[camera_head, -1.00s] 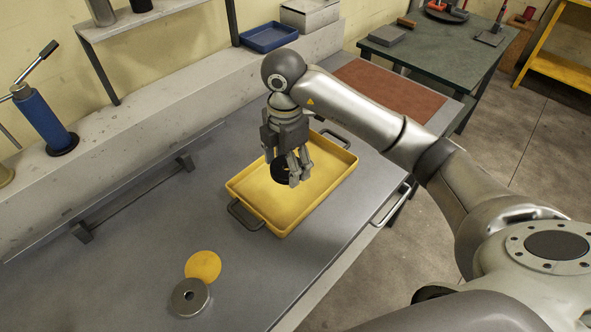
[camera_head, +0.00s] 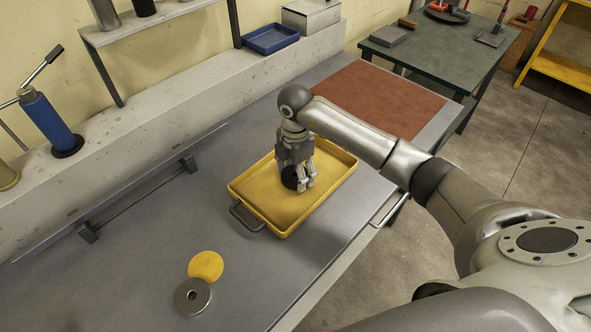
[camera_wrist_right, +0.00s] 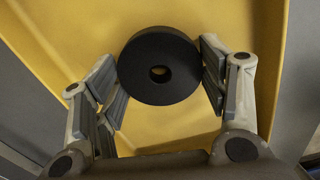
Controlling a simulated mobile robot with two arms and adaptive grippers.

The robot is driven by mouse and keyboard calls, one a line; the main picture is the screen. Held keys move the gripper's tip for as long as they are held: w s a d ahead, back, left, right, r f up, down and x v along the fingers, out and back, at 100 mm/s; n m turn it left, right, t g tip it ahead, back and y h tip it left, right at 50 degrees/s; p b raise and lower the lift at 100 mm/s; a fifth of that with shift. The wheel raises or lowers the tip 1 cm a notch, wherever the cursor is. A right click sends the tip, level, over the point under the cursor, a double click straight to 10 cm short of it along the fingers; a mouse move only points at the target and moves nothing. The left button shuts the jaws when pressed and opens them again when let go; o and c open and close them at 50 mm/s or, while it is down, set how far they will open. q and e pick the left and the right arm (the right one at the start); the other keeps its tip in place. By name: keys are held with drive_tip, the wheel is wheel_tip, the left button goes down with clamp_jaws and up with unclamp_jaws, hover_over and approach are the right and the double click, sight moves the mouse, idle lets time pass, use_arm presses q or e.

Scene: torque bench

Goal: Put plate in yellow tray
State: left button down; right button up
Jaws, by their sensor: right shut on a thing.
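The black round plate (camera_head: 289,177) with a centre hole is held by my right gripper (camera_head: 302,184) over the yellow tray (camera_head: 258,190). In the right wrist view the black plate (camera_wrist_right: 159,88) sits between the two fingers (camera_wrist_right: 160,75), touched on both sides. The tray floor (camera_wrist_right: 80,22) shows beneath it. The gripper is low inside the tray's outline; whether the plate touches the tray floor I cannot tell. My left gripper is not in view.
A yellow disc (camera_head: 206,266) and a steel ring-shaped disc (camera_head: 186,303) lie on the grey bench, left of the tray. A metal rail (camera_head: 140,200) runs along the back. A brown mat (camera_head: 385,97) lies to the right. The bench between tray and discs is clear.

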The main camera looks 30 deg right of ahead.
sight(295, 175)
drive_tip(key=shift+f, duration=0.1)
drive_tip(key=o, duration=1.5)
wheel_tip(295, 175, up, 12)
drive_tip(key=shift+r+b, duration=0.15)
drive_tip(key=shift+b, duration=0.75)
